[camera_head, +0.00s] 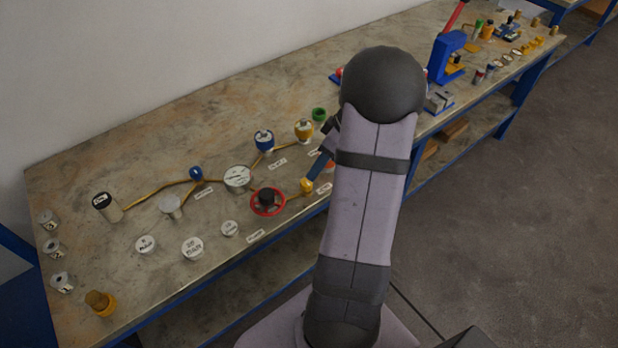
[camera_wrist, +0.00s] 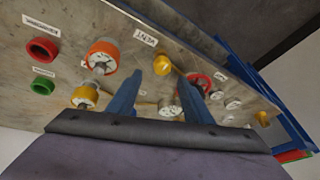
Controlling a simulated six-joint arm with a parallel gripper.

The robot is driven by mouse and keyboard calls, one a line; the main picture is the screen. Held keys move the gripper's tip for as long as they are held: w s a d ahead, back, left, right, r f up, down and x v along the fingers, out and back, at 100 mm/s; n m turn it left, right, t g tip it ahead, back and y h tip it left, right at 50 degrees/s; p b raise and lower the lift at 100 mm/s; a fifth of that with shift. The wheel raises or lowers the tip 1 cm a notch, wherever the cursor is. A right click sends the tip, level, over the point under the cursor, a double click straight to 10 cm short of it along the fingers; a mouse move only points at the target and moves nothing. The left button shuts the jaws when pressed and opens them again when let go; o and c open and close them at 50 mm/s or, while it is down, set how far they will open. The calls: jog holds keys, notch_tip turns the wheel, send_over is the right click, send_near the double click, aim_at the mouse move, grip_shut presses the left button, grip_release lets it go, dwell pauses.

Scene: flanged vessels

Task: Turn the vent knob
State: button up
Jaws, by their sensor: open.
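A small yellow knob (camera_head: 306,186) sits on the bench at the end of a brass pipe, right of the red handwheel (camera_head: 267,202). In the wrist view the yellow knob (camera_wrist: 162,65) is near the VENT label (camera_wrist: 145,38), so I take it for the vent knob. My gripper (camera_head: 314,174) is close above it in the head view, partly hidden by my arm. In the wrist view my gripper (camera_wrist: 166,77) is open and empty, its two blue fingers apart. The knob appears between and beyond the fingertips. I cannot tell whether either finger touches it.
An orange-rimmed vessel (camera_wrist: 105,52) stands nearby, mostly behind my arm in the head view. A blue-topped vessel (camera_head: 264,139), a yellow-topped vessel (camera_head: 304,130) and a large white-lidded vessel (camera_head: 237,178) stand along brass pipes. Loose white discs (camera_head: 192,248) lie near the front edge.

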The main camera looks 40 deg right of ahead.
aim_at(307, 182)
jog(key=shift+w+a+f+n+p, duration=0.35)
jog(key=shift+f+n, duration=0.35)
jog(key=shift+f, duration=0.4)
jog(key=shift+w+a+f+n+p, duration=0.4)
jog(key=shift+f+n, duration=0.3)
jog(key=shift+f, duration=0.45)
jog(key=shift+w+a+f+n+p, duration=0.25)
jog(key=shift+a+f+n, duration=0.35)
jog(key=shift+f, duration=0.5)
jog(key=shift+d, duration=0.15)
jog(key=shift+c, duration=0.4)
jog(key=c, duration=1)
